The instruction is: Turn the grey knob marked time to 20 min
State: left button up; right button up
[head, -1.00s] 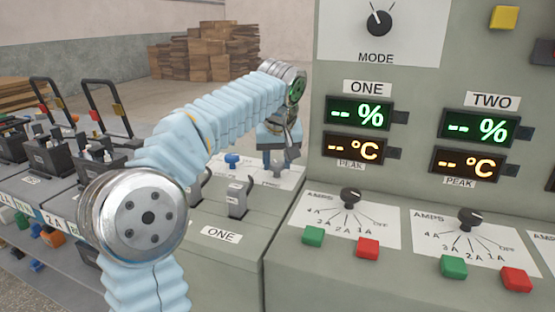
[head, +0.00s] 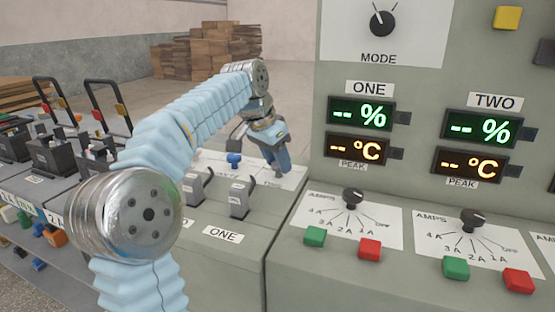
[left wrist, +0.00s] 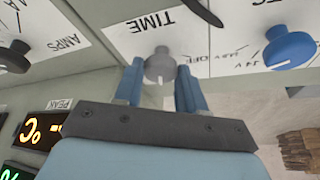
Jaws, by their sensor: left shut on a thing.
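The grey knob (left wrist: 159,66) sits beside the printed word TIME on a white label (left wrist: 150,36) in the left wrist view. My left gripper (left wrist: 159,82) has one blue finger on each side of the knob and is shut on it. In the head view my left gripper (head: 277,160) reaches down, tilted, to the panel top behind the levers and largely hides the knob. The scale marks around the knob are too hidden to read, so I cannot tell its setting. My right gripper is not in view.
A blue knob (head: 234,159) stands left of my gripper; it also shows in the left wrist view (left wrist: 290,50). Two levers (head: 240,199) are in front. The upright cabinet (head: 300,115) with displays rises close on the right. AMPS knobs (head: 352,197) sit nearer.

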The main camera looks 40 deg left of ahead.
pick_arm(q)
jog(key=m+h, duration=0.1)
jog(key=m, duration=0.3)
jog(key=shift+a+m+g+h, duration=0.15)
jog(key=shift+m+g+h, duration=0.25)
dwell(0.4)
jog(key=o, duration=1)
jog(key=v, duration=0.7)
jog(key=shift+a+r, duration=0.1)
jog(key=shift+r, duration=0.15)
